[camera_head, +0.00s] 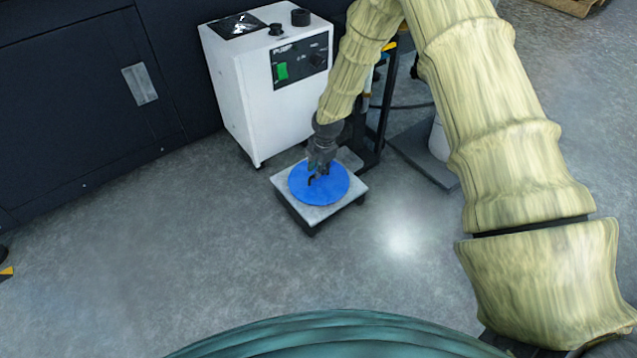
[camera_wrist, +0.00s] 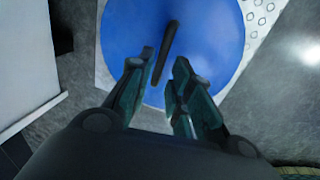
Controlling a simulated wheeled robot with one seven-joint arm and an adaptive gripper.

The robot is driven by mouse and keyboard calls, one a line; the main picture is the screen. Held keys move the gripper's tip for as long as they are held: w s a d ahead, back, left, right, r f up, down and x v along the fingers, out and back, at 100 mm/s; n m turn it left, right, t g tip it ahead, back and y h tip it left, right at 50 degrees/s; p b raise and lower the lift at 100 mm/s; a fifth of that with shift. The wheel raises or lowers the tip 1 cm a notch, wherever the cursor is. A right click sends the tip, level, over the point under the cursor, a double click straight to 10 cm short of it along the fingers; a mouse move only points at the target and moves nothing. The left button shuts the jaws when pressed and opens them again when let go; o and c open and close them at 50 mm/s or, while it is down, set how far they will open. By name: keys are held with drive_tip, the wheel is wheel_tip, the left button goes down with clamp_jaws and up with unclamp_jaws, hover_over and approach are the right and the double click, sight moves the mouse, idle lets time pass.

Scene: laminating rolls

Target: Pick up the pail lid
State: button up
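The pail lid (camera_head: 335,187) is a round blue disc lying flat on a small low grey-white platform (camera_head: 289,205). In the wrist view the lid (camera_wrist: 215,35) fills the upper middle, with a dark bar-like handle (camera_wrist: 166,47) across it. My gripper (camera_head: 315,178) is above the lid and hides part of it. In the wrist view my gripper (camera_wrist: 163,72) has its two fingers apart, with the lower end of the handle showing between the fingertips. Whether the fingers touch the handle is unclear.
A white pump box (camera_head: 240,100) with a green switch stands right behind the platform, by a dark cabinet (camera_head: 70,100). A dark upright stand (camera_head: 385,105) is close on the right. The floor (camera_head: 180,260) in front and to the left is clear.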

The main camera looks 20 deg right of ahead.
sight(328, 189)
drive_tip(key=shift+w+f+b, duration=0.2)
drive_tip(key=shift+f+b, duration=0.3)
drive_tip(key=shift+f, duration=0.25)
drive_tip(key=shift+w+f+b, duration=0.2)
drive_tip(key=shift+f+b, duration=0.35)
drive_tip(key=shift+f, duration=0.15)
drive_tip(key=shift+w+f+b, duration=0.2)
drive_tip(key=shift+f+b, duration=0.3)
drive_tip(key=shift+f, duration=0.25)
clamp_jaws()
